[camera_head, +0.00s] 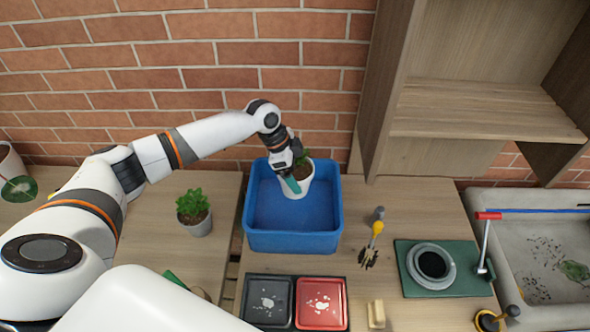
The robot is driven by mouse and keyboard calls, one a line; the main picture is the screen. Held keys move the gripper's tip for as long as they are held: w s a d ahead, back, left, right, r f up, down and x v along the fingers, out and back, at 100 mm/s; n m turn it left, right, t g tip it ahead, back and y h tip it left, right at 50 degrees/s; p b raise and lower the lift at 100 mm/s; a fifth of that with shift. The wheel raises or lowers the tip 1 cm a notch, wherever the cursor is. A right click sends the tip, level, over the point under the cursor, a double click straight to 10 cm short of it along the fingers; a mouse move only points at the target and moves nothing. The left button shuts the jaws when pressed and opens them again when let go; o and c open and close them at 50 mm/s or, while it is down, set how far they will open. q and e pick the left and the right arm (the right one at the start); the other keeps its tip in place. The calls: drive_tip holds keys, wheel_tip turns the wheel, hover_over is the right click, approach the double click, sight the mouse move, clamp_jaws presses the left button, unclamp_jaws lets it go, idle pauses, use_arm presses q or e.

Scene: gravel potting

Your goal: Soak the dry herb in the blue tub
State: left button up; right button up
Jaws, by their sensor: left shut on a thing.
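The blue tub (292,241) stands on the wooden table near the brick wall, and its blue inside shows. A white pot with a green herb (296,184) is at the back right of the tub, within its outline. My left gripper (290,178) is shut on the pot's near left side. I cannot tell whether the pot's bottom touches the tub floor. The herb's leaves are partly hidden behind the gripper. My right gripper is not in view.
Another potted herb (193,212) in a grey pot stands left of the tub. Black and red trays (320,303) lie in front. A green mat (446,287) with a round pot, a red-topped tool (487,240) and a sink (535,225) are at the right. A wooden shelf rises behind.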

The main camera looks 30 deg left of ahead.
use_arm(q)
drive_tip(key=shift+f, duration=0.5)
drive_tip(key=shift+s+a+f+b, duration=0.1)
drive_tip(key=shift+f+b, duration=0.2)
drive_tip(key=shift+b, duration=0.05)
drive_tip(key=shift+f, duration=0.35)
wheel_tip(320, 180, down, 2)
drive_tip(key=shift+f+b, duration=0.15)
drive_tip(key=shift+b, duration=0.75)
drive_tip(key=shift+f, duration=0.35)
drive_tip(key=shift+f+b, duration=2.25)
drive_tip(key=shift+f, duration=1.15)
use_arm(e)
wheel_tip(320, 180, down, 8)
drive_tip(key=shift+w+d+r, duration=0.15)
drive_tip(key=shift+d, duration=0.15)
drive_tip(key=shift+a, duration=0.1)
